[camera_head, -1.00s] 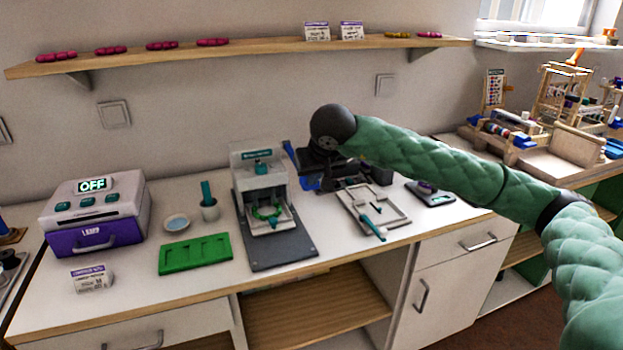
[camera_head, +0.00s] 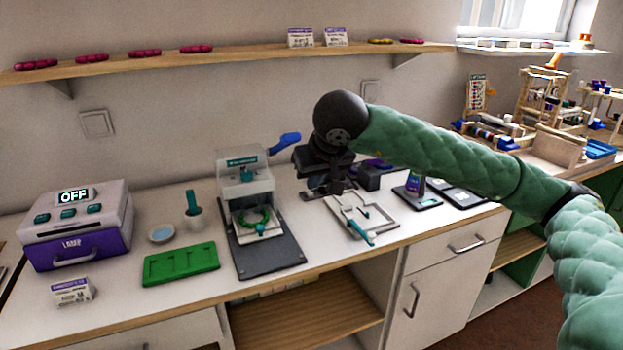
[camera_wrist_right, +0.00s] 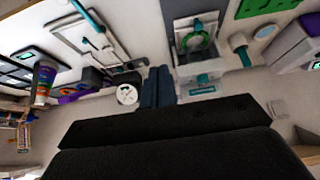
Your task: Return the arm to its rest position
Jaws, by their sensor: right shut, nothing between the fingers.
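My right arm comes in from the right in the head view, and its dark hand hangs over the counter's back part. My right gripper (camera_head: 285,143) shows blue fingers pointing left, above the counter and right of the press. In the wrist view the gripper (camera_wrist_right: 158,75) has its fingers together, with nothing between them. The press (camera_head: 244,175) with a green bead ring stands left of the hand. A grey tray (camera_head: 374,231) with a teal-handled tool lies below the hand. My left gripper is not in view.
A shelf (camera_head: 240,58) runs along the wall above. Wooden racks (camera_head: 545,95) stand at the right.

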